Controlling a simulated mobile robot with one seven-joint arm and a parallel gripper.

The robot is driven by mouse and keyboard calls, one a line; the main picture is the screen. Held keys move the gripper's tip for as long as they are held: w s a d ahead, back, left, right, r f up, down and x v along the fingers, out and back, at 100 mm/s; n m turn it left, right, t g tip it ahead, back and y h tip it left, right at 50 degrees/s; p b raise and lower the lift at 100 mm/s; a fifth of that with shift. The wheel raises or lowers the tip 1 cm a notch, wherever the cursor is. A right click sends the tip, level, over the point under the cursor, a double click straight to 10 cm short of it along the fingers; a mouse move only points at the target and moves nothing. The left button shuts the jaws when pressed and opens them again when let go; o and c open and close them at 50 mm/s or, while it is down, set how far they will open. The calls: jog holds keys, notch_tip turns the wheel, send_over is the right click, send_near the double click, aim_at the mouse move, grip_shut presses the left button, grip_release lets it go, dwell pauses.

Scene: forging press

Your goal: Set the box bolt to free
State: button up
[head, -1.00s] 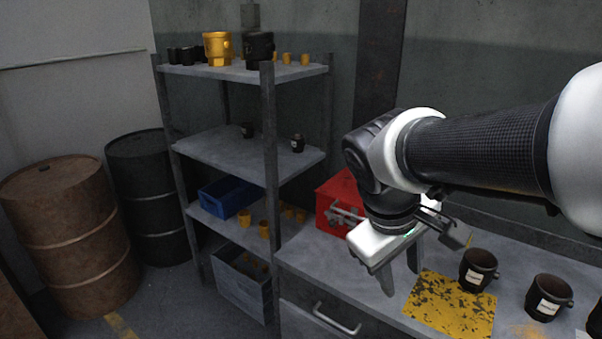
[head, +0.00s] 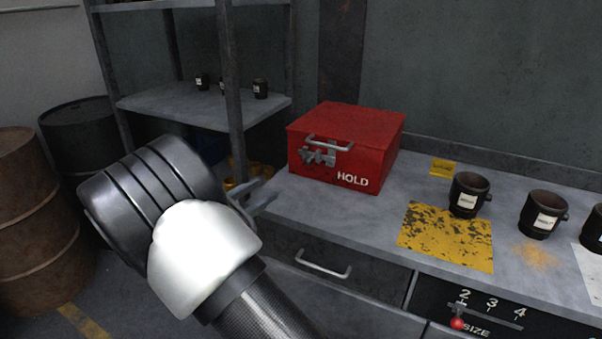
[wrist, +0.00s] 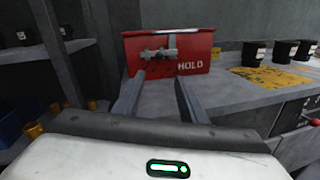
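The red box (head: 345,145), marked HOLD, sits on the left end of the grey bench. On its front are a bar handle (head: 330,144) and a grey metal bolt (head: 316,158). In the wrist view, the box (wrist: 190,63) is ahead, with the bolt (wrist: 158,54) across its front. My gripper (wrist: 155,88) is open and empty, its two fingers apart and pointing toward the box, short of it. In the head view my arm hides most of the gripper; only its fingers (head: 258,195) show, left of the box and apart from it.
Black labelled cups (head: 468,195) and a worn yellow mat (head: 447,236) are to the right on the bench (head: 350,222). A shelf rack (head: 232,80) stands close on the left, with barrels (head: 30,215) beyond. A drawer handle (head: 322,265) juts out below the bench top.

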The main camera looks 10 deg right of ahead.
aim_at(306, 163)
jog(key=b+x, duration=0.2)
jog(key=x, duration=1.5)
jog(key=shift+w+b, duration=0.15)
jog(key=shift+b, duration=0.15)
grip_shut()
